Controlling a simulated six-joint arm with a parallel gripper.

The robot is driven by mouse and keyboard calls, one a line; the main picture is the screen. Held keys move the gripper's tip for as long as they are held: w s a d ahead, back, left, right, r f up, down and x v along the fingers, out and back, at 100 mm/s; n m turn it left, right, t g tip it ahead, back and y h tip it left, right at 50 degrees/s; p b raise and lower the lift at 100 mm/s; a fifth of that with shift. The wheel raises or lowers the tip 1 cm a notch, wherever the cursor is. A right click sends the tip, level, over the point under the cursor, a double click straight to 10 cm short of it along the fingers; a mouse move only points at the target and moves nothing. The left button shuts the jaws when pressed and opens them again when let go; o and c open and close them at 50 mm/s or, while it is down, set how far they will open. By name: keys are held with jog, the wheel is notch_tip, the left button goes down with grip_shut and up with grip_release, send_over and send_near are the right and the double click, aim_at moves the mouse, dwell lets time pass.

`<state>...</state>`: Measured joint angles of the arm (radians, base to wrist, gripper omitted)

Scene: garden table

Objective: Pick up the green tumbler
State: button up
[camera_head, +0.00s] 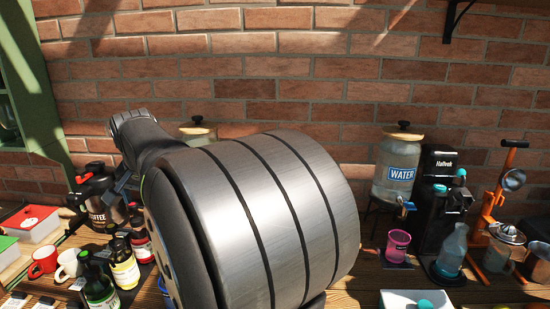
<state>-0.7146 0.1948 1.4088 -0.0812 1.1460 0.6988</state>
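I cannot make out a green tumbler in this view; my large grey arm covers the middle of the picture. A pink tumbler (398,246) stands upright at the right, below the water jar. My arm reaches up and to the left. Dark angular parts near the coffee jar at the left may be my gripper (76,201), but they are small and blend with the dark things behind. I cannot tell whether its fingers are apart or hold anything.
Bottles (124,265), a red mug (44,262) and a white mug (68,265) crowd the left. A water jar (396,172), a black coffee machine (436,200), a clear bottle (452,250) and an orange press (493,220) stand at the right. A brick wall (300,60) closes the back.

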dwell(0.4)
jog(key=c, duration=0.3)
jog(key=shift+f, duration=0.1)
